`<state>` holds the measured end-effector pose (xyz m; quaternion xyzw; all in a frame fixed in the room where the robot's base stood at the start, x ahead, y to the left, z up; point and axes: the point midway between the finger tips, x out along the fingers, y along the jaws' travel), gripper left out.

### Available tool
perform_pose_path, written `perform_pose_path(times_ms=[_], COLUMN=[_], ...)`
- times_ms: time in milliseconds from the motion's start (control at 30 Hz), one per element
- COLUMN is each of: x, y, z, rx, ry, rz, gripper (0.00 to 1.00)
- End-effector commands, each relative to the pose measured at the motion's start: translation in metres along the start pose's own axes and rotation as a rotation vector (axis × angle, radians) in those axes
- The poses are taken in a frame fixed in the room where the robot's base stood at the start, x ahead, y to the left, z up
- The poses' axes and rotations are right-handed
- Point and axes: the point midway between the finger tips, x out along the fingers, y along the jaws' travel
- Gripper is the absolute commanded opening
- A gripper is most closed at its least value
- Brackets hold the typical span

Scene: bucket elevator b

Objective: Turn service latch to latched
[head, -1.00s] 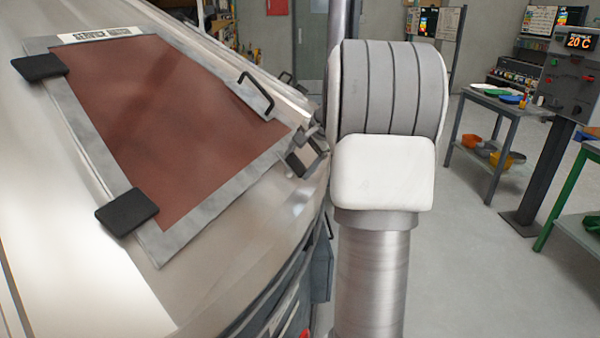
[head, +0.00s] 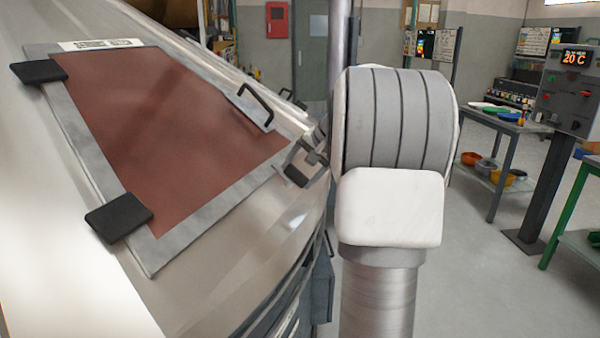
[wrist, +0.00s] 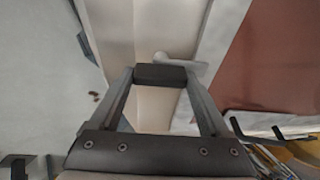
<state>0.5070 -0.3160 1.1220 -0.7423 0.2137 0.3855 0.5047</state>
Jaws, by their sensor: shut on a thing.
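The service latch, a small pale grey piece (wrist: 190,66), shows in the wrist view at the edge of the hatch frame, just beyond my fingertips. My gripper (wrist: 160,75) is shut on it, and the dark fingertips cover part of it. In the head view my gripper (head: 300,166) is at the lower right corner of the service hatch (head: 180,130), a red-brown panel with a grey frame. The latch itself is too small and covered to make out there, and I cannot tell its angle.
The hatch has a black handle (head: 255,103) near its right edge and two black hinge blocks (head: 118,216) on its left. The sloping metal casing (head: 90,285) fills the left. A control post (head: 570,95) and a table (head: 505,125) stand at the right, with clear floor between.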

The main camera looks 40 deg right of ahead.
Motion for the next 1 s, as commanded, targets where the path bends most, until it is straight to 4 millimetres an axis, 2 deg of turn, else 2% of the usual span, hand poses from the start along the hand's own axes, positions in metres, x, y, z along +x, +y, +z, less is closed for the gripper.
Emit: perform_pose_path(times_ms=[67, 100, 200, 433, 567, 667, 1000], x=[-0.001, -0.001, -0.001, -0.001, -0.009, -0.026, -0.108], y=[0.000, 0.000, 0.000, 0.000, -0.001, -0.001, -0.002], z=[-0.001, -0.001, -0.001, 0.000, -0.001, -0.001, -0.001], rx=[-0.004, -0.004, -0.003, -0.002, -0.002, -0.002, -0.003], ry=[0.002, 0.002, 0.002, 0.001, 0.002, 0.005, 0.006], rz=[0.000, 0.000, 0.000, 0.000, 0.000, -0.001, -0.001], gripper=[0.24, 0.84, 1.00, 1.00, 1.00, 1.00, 1.00])
